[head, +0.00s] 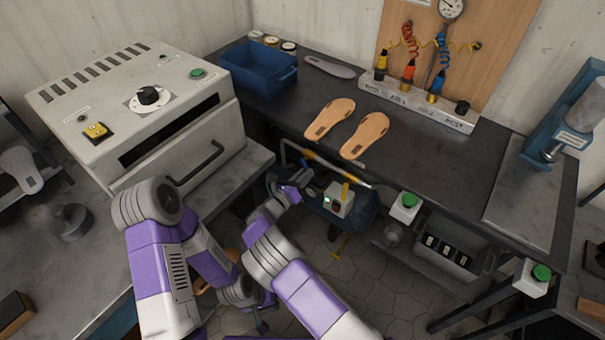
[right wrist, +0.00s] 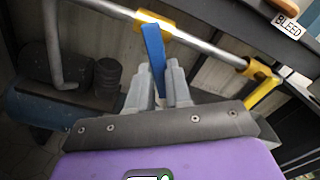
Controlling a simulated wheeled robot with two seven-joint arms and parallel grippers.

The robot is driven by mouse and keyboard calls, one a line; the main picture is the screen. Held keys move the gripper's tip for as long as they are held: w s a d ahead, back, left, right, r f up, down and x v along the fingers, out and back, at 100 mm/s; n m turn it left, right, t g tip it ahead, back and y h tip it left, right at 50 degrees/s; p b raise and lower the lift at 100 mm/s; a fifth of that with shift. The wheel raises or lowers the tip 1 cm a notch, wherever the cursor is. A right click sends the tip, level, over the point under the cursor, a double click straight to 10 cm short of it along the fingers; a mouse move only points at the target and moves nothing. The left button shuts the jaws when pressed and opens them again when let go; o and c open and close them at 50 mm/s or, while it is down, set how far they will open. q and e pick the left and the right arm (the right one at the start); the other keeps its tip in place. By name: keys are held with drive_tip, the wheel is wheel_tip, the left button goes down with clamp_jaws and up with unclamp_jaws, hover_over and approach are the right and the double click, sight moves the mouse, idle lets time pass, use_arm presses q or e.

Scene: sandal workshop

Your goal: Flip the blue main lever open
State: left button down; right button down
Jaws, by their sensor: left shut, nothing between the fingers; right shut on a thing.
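The blue main lever (right wrist: 154,50) hangs from a yellow fitting on a silver pipe (right wrist: 190,38) in the right wrist view. My right gripper (right wrist: 160,85) is shut on the blue lever, with its grey fingers on either side of the lever's lower part. In the head view my right gripper (head: 298,182) is just below the pipe (head: 330,168) at the bench's front edge; the lever is too small to make out there. My left gripper (head: 262,325) is low, near the floor, shut and empty, well away from the lever.
A yellow lever (right wrist: 262,92) hangs farther right on the pipe, near a "BLEED" tag (right wrist: 290,28). A box with a green light (head: 339,199) is close to the right gripper. Two tan soles (head: 365,135) lie on the dark bench. A grey oven (head: 140,110) stands left.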

drive_tip(key=shift+d+n, duration=0.1)
drive_tip(key=shift+n, duration=0.3)
drive_tip(key=c, duration=1)
unclamp_jaws()
drive_tip(key=shift+c, duration=0.2)
drive_tip(key=shift+r, duration=0.1)
drive_tip(key=shift+s, duration=0.1)
